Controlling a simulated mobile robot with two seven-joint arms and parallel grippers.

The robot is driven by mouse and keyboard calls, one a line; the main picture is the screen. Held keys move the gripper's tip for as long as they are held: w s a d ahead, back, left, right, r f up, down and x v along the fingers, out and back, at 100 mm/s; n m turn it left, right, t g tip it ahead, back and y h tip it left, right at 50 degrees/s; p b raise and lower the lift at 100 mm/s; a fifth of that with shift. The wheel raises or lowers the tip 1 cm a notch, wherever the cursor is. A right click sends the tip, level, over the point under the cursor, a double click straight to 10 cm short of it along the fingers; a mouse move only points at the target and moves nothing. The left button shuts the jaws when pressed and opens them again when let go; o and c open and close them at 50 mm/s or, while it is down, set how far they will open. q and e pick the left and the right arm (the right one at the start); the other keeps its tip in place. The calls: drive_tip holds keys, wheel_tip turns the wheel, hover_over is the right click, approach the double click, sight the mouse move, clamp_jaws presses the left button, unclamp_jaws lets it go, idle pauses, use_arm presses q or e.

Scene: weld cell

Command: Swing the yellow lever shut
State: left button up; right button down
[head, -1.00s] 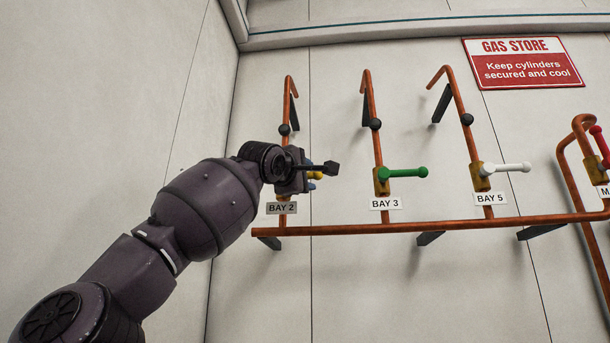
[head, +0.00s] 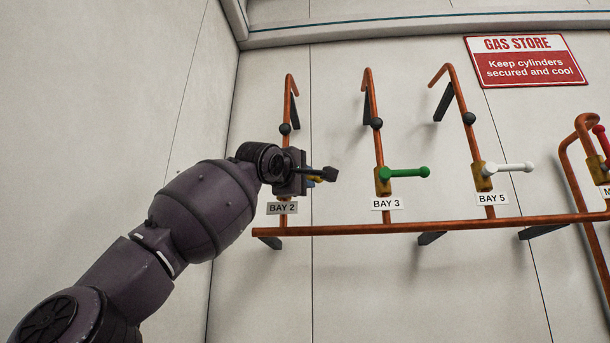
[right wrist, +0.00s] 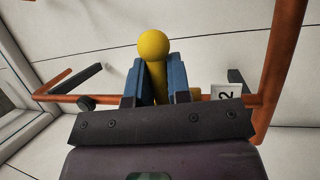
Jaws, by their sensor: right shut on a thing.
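The yellow lever (right wrist: 153,46) has a round ball end and stands between the blue pads of my right gripper (right wrist: 154,84) in the right wrist view. The pads are shut on its shaft, and the ball sticks out beyond them. In the head view my right gripper (head: 322,174) is at the BAY 2 pipe (head: 287,105). It hides nearly all of the yellow lever and the valve there. The BAY 2 label (head: 282,208) shows just below the gripper. My left gripper is in neither view.
A green lever (head: 405,173) at BAY 3 sticks out rightward, close to my right gripper. A white lever (head: 510,168) at BAY 5 and a red lever (head: 601,141) are farther right. A copper header pipe (head: 440,227) runs below. Bare wall (head: 150,80) lies to the left.

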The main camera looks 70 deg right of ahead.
drive_tip(key=shift+s, duration=0.1)
drive_tip(key=c, duration=1.2)
unclamp_jaws()
drive_tip(key=shift+o, duration=0.6)
drive_tip(key=shift+s, duration=0.1)
drive_tip(key=b+v, duration=0.2)
drive_tip(key=v, duration=0.8)
drive_tip(key=shift+a, duration=0.4)
drive_tip(key=shift+f, duration=0.1)
